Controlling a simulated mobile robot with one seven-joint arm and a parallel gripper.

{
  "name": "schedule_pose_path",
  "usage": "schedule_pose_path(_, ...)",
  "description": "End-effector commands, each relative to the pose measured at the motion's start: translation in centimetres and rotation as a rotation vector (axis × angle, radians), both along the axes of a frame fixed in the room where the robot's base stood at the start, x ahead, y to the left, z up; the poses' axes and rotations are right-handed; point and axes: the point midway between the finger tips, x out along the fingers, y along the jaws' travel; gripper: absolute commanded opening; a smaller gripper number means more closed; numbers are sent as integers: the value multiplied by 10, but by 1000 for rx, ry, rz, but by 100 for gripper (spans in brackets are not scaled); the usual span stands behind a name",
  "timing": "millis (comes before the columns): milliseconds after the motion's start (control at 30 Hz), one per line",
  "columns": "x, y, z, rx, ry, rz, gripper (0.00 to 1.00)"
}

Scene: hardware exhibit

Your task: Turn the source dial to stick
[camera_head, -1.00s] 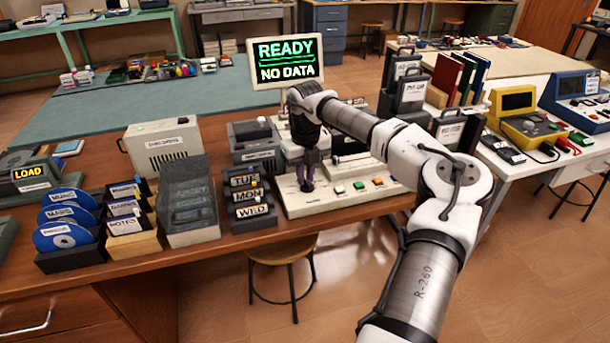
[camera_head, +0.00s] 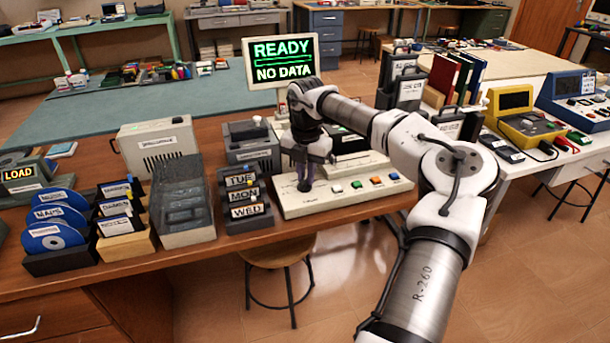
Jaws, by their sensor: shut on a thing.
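A cream console (camera_head: 320,206) stands at the front edge of the wooden table, with white, green, blue and orange buttons on its panel. A small dark dial (camera_head: 304,186) sits at the left of this panel. My gripper (camera_head: 303,178) points down at the dial and is shut on it; the fingers partly hide it. The dial's markings are too small to read. A screen (camera_head: 282,62) above the console reads "READY" and "NO DATA".
Slots labelled TUE, MON and WED (camera_head: 244,197) stand just left of the console. A clear-lidded box (camera_head: 184,205), disc holders (camera_head: 55,225) and a cream device (camera_head: 158,145) stand further left. Dark cases (camera_head: 402,88) and a yellow device (camera_head: 520,120) stand to the right.

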Motion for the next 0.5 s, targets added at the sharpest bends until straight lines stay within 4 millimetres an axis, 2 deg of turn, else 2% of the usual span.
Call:
schedule_pose_path(200,0,-2,0,-1,-4,-146,0)
schedule_pose_path(500,-1,-2,1,0,-3,-260,0)
